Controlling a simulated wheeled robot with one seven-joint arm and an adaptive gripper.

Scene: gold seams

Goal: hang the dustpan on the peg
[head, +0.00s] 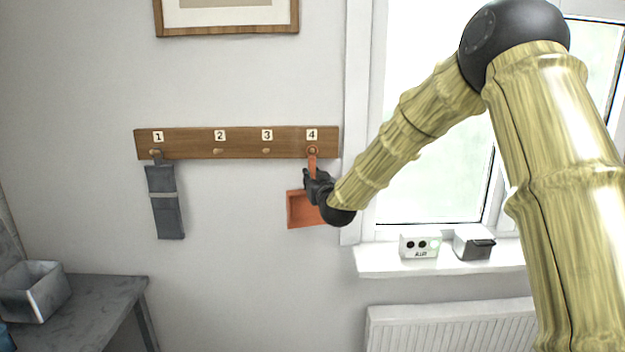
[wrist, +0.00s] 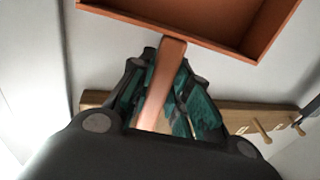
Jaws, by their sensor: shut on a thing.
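The orange dustpan (head: 297,210) hangs pan-down below the right end of the wooden peg rail (head: 185,145), with its handle (head: 312,163) pointing up. The handle's top end is at the peg (head: 312,150) under label 4; it looks to be over the peg, but I cannot tell if the peg passes through it. My gripper (head: 318,184) is shut on the handle just below the rail. In the wrist view the handle (wrist: 163,85) runs between the fingers, and the pan (wrist: 200,20) fills the top.
A grey folded cloth-like item (head: 166,202) hangs from peg 1. Pegs 2 (head: 218,151) and 3 (head: 266,151) are empty. A metal bin (head: 35,290) stands on the table at lower left.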

